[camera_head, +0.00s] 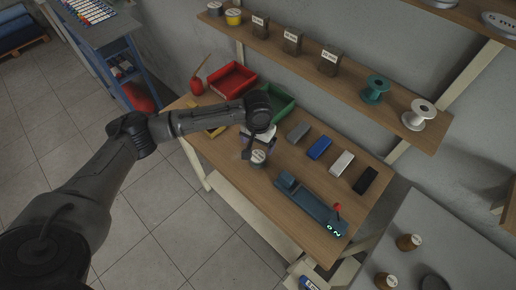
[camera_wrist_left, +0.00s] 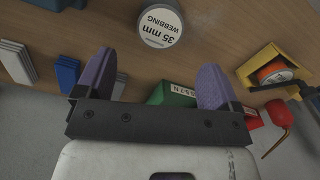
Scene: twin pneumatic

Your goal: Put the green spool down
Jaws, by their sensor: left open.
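The green spool (camera_head: 375,89) stands upright on the wooden wall shelf, left of a white spool (camera_head: 419,114). My left gripper (camera_head: 257,147) is over the workbench, well away from the green spool. It is open with nothing between its purple-padded fingers, as its wrist view also shows (camera_wrist_left: 158,82). A grey can labelled 35 mm webbing (camera_head: 258,159) stands on the bench just beyond the fingertips; it also shows in the wrist view (camera_wrist_left: 161,22). The right gripper is not in view.
The bench (camera_head: 235,180) holds a red bin (camera_head: 233,79), a green bin (camera_head: 281,104), grey, blue, white and black blocks, and a blue-grey device with a red knob (camera_head: 310,206). A yellow holder with an orange roll (camera_wrist_left: 272,72) is near the can.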

